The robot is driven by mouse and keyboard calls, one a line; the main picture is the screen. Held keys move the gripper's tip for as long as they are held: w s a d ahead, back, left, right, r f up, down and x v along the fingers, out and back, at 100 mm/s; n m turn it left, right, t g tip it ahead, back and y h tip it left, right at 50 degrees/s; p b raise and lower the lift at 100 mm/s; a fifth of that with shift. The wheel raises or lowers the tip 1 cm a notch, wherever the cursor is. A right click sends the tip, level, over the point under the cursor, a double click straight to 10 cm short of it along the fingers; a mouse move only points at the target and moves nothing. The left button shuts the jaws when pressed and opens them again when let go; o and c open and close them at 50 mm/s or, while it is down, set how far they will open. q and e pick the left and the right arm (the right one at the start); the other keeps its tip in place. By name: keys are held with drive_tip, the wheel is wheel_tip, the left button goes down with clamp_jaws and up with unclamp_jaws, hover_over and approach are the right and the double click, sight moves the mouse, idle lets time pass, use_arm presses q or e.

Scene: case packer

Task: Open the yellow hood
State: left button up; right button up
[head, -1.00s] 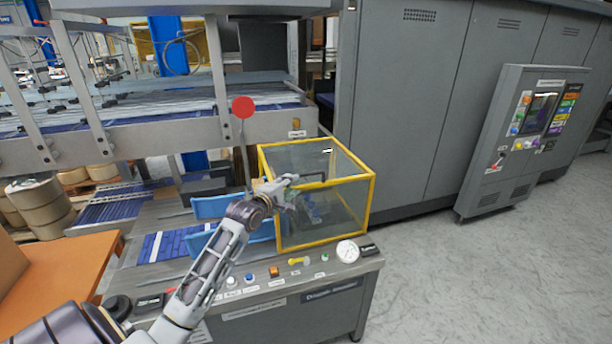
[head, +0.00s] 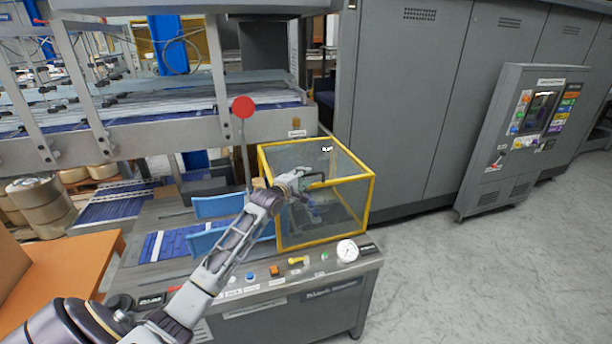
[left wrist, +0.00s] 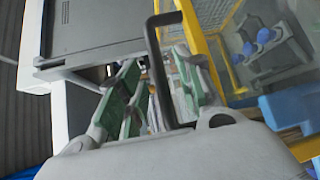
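The yellow hood (head: 323,183) is a yellow-edged box with clear panels on the front machine, and it looks closed. It also shows in the left wrist view (left wrist: 207,45) as a yellow frame edge. My left gripper (head: 310,200) is at the hood's near left side in the head view. In the left wrist view, my left gripper (left wrist: 160,90) has its two green-padded fingers spread apart. A black bar handle (left wrist: 157,70) appears between them in the picture, without clear contact. My right gripper is not in view.
A console with buttons and a gauge (head: 347,251) runs below the hood. Blue guides (head: 218,205) stand left of it, beside a red disc on a post (head: 243,107). Grey cabinets (head: 415,100) stand behind. Open floor (head: 480,275) lies to the right.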

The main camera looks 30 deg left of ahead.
use_arm(q)
drive_tip(key=shift+w+a+f, duration=0.1)
drive_tip(key=shift+w+f, duration=0.1)
drive_tip(key=shift+w, duration=1.2)
drive_tip(key=shift+c, duration=0.2)
clamp_jaws()
